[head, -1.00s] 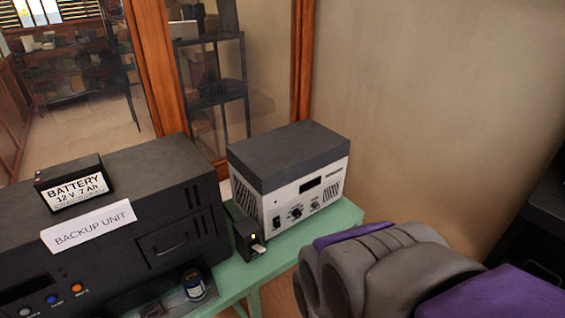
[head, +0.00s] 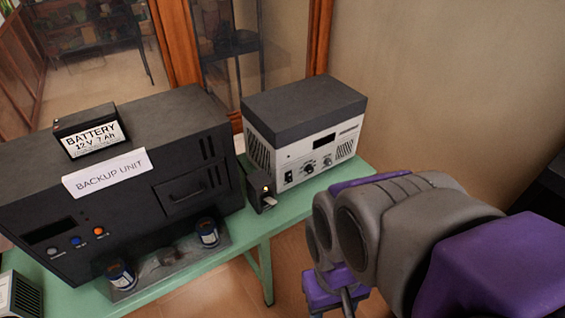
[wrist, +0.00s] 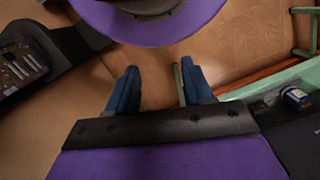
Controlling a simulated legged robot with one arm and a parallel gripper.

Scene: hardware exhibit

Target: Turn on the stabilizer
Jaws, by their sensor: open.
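A white box with a dark grey lid (head: 305,130), probably the stabilizer, stands on the green table. Its front has a dark display (head: 324,142), a small black switch (head: 288,177) and several knobs; no label is readable. A small black box with a pale lever and a small lit lamp (head: 262,190) stands at its left front corner. In the wrist view my gripper (wrist: 160,88) is open and empty, its two blue fingers apart above the floor. In the head view my arm is right of and nearer than the white box, touching nothing.
The green table (head: 262,235) also bears a black backup unit (head: 130,190) with a battery (head: 90,130) on top. Two blue cans (head: 207,233) stand before it. A glazed wooden frame (head: 320,40) and wall stand behind. Floor is free before the table.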

